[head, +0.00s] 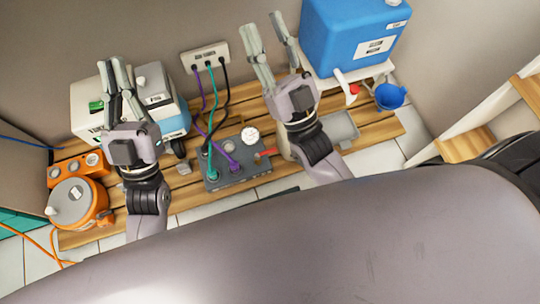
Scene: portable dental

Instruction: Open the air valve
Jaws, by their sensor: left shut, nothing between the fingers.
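A dark grey manifold box (232,172) sits on the wooden slat platform, with hoses plugged into its top and a round white gauge (250,135) at its back. A small red lever (266,153), which looks like the air valve handle, sticks out at the box's right side, close to my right wrist. My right gripper (264,22) is open and empty, fingers pointing up toward the wall, beyond the box. My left gripper (112,64) is shut and empty, in front of the white and blue machine, well left of the lever. Neither gripper touches the lever.
An orange round unit (75,203) stands at the left. A white machine (160,85) is behind my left gripper. A blue tank (355,35) and blue cup (390,96) are at the right. Hoses run from the wall plate (205,57) to the box.

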